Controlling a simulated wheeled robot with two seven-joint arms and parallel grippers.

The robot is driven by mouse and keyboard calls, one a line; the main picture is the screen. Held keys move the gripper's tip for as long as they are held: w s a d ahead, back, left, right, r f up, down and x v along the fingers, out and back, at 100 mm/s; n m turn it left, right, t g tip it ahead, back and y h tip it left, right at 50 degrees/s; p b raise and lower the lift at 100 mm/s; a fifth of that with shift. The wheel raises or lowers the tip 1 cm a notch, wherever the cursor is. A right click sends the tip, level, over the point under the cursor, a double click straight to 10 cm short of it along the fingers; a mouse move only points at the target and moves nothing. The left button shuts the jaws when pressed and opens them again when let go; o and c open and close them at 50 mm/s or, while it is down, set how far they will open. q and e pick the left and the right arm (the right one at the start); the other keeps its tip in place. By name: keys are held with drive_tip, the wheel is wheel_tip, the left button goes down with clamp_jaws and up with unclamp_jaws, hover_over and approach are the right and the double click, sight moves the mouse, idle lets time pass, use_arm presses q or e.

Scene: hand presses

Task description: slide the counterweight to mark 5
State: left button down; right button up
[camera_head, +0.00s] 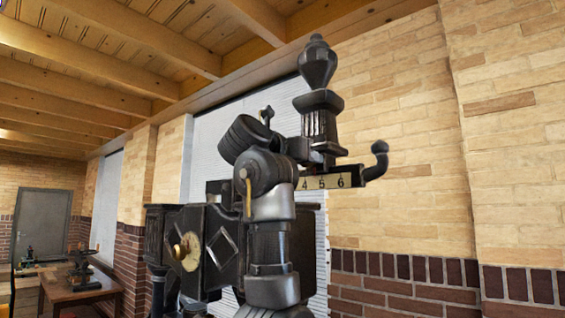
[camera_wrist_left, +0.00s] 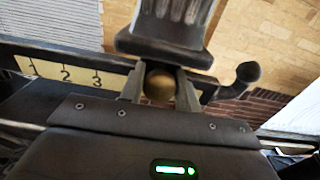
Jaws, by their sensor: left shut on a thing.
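The counterweight (camera_head: 320,112) is a dark fluted block with a pointed finial, upright on the beam of the press. It also shows in the wrist view (camera_wrist_left: 178,22), cut off at the top. A brass knob (camera_wrist_left: 159,85) is at its base. My left gripper (camera_wrist_left: 160,88) is shut on this knob, one finger on each side. The pale scale (camera_head: 325,182) shows 4, 5 and 6 just below the counterweight; in the wrist view, the scale (camera_wrist_left: 66,72) shows 1, 2 and 3 left of the gripper. The exact mark under the counterweight cannot be told. My right gripper is out of view.
The beam ends at the right in an upturned hook with a round tip (camera_head: 379,148). The dark press body (camera_head: 205,240) stands behind my left arm. A wooden table (camera_head: 80,290) with small equipment is at the far left. A brick wall (camera_head: 400,120) is behind the press.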

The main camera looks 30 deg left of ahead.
use_arm(q)
drive_tip(key=shift+d, duration=0.55)
drive_tip(key=c, duration=1.4)
unclamp_jaws()
drive_tip(key=shift+s+a, duration=0.1)
drive_tip(key=o, duration=0.3)
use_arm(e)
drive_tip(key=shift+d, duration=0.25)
use_arm(q)
drive_tip(key=shift+o, duration=0.2)
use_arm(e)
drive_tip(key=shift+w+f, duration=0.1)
use_arm(q)
drive_tip(key=shift+s+a+f+b, duration=0.1)
drive_tip(key=shift+s+a+b, duration=0.05)
drive_tip(key=shift+s+b, duration=0.2)
drive_tip(key=s+a+b, duration=0.1)
drive_tip(key=s+b, duration=0.4)
drive_tip(key=s, duration=0.4)
drive_tip(key=shift+s+a+b, duration=0.2)
drive_tip(key=shift+s+b, duration=0.1)
drive_tip(key=shift+s, duration=0.1)
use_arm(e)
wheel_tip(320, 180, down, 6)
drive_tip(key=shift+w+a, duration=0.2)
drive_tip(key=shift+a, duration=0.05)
